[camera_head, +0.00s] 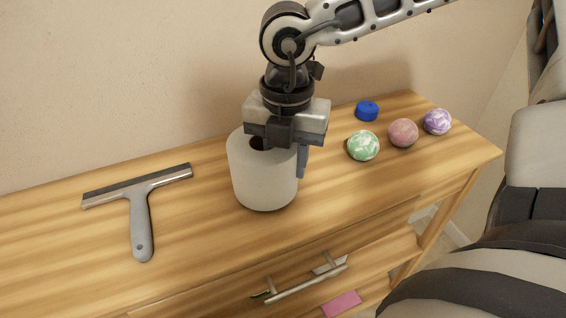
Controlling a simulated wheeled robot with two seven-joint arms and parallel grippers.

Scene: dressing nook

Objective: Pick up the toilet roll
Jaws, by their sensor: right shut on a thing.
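The toilet roll (262,182) is white and stands upright on the wooden table, near its middle. My right gripper (285,150) comes down on it from above. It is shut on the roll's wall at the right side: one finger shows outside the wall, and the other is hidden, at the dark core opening. The roll's base looks to be at the tabletop; I cannot tell whether it is lifted. My left gripper is not in view.
On the wooden table (60,240), a grey squeegee (141,215) lies at left. A green-white ball (363,146), a pink ball (403,132), a purple ball (437,122) and a blue disc (367,111) sit at right. A drawer handle (305,281) sticks out in front. A wall stands behind.

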